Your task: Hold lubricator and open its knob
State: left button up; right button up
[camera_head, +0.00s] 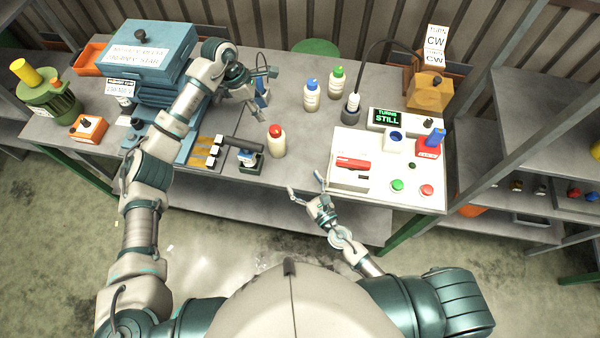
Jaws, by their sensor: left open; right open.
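A small blue item with a thin dark upper part (262,93) stands on the table beside my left gripper; it may be the lubricator, but my gripper partly hides it and I cannot make out a knob. My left gripper (254,103) is open, close to this item; I cannot tell whether they touch. My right gripper (305,183) is open and empty at the table's front edge, left of the white control panel. Bottles with a red cap (276,141), a blue cap (311,95) and a green cap (336,83) stand upright on the table.
A blue machine (148,48) stands at the left, under my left arm. A small dark holder (250,163) sits near the front edge. The white control panel (385,175) with buttons and a display (387,117) fills the right.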

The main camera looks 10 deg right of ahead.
send_near(282, 149)
jog(key=shift+w+a+r, duration=0.2)
jog(key=shift+w+a, duration=0.4)
jog(key=x, duration=1)
jog(key=shift+w+d+f, duration=0.1)
jog(key=shift+w+d, duration=0.05)
jog(key=shift+w, duration=0.25)
pick_arm(q)
jog(key=shift+a, duration=0.4)
pick_arm(e)
jog(key=shift+w+a, duration=0.45)
jog(key=shift+d, duration=0.2)
jog(key=c, duration=1.5)
jog(key=o, duration=0.7)
jog(key=c, duration=0.9)
pick_arm(q)
jog(key=shift+d, duration=0.15)
